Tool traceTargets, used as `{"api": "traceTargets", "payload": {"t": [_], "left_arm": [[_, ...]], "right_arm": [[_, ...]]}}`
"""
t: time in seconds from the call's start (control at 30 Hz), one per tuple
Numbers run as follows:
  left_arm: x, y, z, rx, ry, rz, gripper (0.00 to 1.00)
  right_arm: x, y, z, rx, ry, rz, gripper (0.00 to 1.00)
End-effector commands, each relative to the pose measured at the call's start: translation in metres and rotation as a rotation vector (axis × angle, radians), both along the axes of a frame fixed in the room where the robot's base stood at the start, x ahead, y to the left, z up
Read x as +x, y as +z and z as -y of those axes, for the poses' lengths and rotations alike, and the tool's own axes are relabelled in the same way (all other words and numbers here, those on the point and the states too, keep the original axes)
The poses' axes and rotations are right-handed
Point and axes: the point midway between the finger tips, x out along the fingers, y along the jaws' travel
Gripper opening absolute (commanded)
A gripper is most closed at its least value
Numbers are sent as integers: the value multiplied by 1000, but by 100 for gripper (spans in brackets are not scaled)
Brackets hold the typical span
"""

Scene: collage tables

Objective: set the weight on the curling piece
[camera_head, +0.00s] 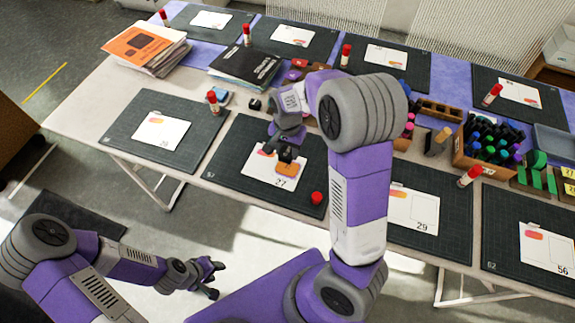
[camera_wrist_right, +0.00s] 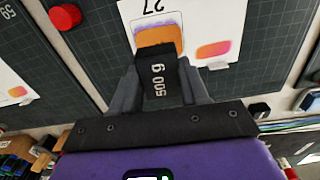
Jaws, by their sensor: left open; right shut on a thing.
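My right gripper (camera_head: 286,146) is shut on a black weight marked 500 g (camera_wrist_right: 158,88), above the mat with the white card numbered 27 (camera_head: 262,178). The curling piece, orange to purple (camera_head: 288,169), lies on this card's right part. In the right wrist view the curling piece (camera_wrist_right: 158,36) shows just past the weight's far end, partly hidden by it. I cannot tell whether the weight touches the piece. My left gripper (camera_head: 213,276) is open and empty, low at the front, away from the table.
A red-capped glue stick (camera_head: 317,198) stands at the right of the card. Neighbouring mats hold cards, such as card 29 (camera_head: 414,210). A box of markers (camera_head: 487,143) stands at the right. Books (camera_head: 147,46) are stacked at the far left.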

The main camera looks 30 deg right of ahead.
Motion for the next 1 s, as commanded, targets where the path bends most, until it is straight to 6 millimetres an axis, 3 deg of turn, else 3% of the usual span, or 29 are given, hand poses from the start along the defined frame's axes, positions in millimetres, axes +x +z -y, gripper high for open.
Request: {"api": "traceTargets", "payload": {"t": [0.03, 0.27, 0.5, 0.9, 0.93, 1.0], "left_arm": [[0, -5, 0, 0, 0, 0, 43], [0, -13, 0, 0, 0, 0, 43], [0, -25, 0, 0, 0, 0, 43], [0, -27, 0, 0, 0, 0, 43], [0, -26, 0, 0, 0, 0, 43], [0, -26, 0, 0, 0, 0, 43]], "right_arm": [[0, -12, 0, 0, 1, -2, 0], [0, -33, 0, -1, 2, -1, 0], [0, -69, 0, 0, 3, 0, 0], [0, -73, 0, 0, 3, 1, 0], [0, -73, 0, 0, 3, 0, 48], [0, -72, 0, 0, 3, 0, 58]]}}
